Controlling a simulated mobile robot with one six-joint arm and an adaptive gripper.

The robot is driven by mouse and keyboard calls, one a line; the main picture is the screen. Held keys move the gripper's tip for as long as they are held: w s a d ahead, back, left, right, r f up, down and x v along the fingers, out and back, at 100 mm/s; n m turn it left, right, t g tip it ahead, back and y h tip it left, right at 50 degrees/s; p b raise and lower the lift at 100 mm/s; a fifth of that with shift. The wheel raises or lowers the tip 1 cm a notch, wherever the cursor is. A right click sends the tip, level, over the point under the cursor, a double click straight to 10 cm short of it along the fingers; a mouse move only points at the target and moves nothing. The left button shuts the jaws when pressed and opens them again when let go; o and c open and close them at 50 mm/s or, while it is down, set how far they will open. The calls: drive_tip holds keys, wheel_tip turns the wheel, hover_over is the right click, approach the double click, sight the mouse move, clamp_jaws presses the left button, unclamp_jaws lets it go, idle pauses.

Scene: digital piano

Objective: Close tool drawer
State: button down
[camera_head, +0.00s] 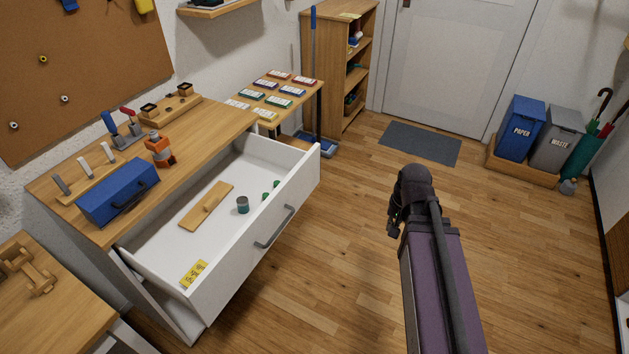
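The white tool drawer (236,279) is pulled far out of the wooden-topped workbench (210,122), left of centre. Its grey bar handle (274,228) is on the front panel, facing right. Inside lie a wooden board with a small knob (207,206), a grey-teal can (243,204), small green items (266,196) and a yellow labelled piece (194,273). My arm, purple with a dark end, is right of the drawer, apart from the handle in the picture. Dark parts at its end may be my gripper (395,219); its fingers cannot be made out.
A blue toolbox (118,194) and an orange item (160,151) stand on the workbench. A small table with cards (268,92) and a bookshelf (340,60) are behind. Bins (521,127) stand at the back right. The wooden floor (335,260) right of the drawer is clear.

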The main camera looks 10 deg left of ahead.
sight(309, 180)
drive_tip(key=w+a+m+t+y+b, duration=0.1)
drive_tip(key=w+a+m+y+b, duration=0.1)
drive_tip(key=w+a+m, duration=0.4)
drive_tip(key=w+a+m+t+y+b, duration=0.2)
drive_tip(key=w+a+m+y, duration=0.3)
drive_tip(key=w+m, duration=0.7)
drive_tip(key=shift+w+a+r+m, duration=0.3)
drive_tip(key=shift+a+m, duration=0.6)
drive_tip(key=shift+a, duration=0.15)
drive_tip(key=shift+b, duration=0.3)
drive_tip(key=b+x, duration=0.2)
drive_tip(key=x, duration=0.1)
drive_tip(key=b+x, duration=0.2)
drive_tip(key=x, duration=0.2)
drive_tip(key=a+r+b+x, duration=0.1)
drive_tip(key=b+x, duration=0.2)
drive_tip(key=x, duration=0.1)
drive_tip(key=shift+w+a, duration=0.25)
drive_tip(key=shift+w, duration=0.1)
drive_tip(key=shift+w+a, duration=0.3)
drive_tip(key=shift+a, duration=0.5)
drive_tip(key=shift+w, duration=0.2)
